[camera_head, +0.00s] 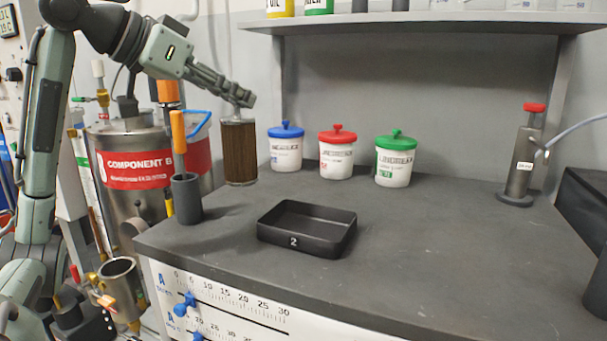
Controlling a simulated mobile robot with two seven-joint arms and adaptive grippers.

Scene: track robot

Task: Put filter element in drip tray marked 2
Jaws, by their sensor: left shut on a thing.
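The filter element (239,153) is a brown pleated cylinder with pale end caps. My left gripper (240,98) is shut on its top end and holds it upright. It hangs to the left of and behind the drip tray; whether its bottom touches the bench cannot be told. The drip tray marked 2 (301,242) is a shallow black rectangular tray on the bench near the front edge, and it looks empty. My right gripper is not in view.
A dark cup (186,198) with an orange-handled tool stands left of the tray. Blue-lidded (286,150), red-lidded (336,157) and green-lidded (394,162) jars stand behind. A metal cylinder (521,165) stands at right. The bench (440,240) right of the tray is clear.

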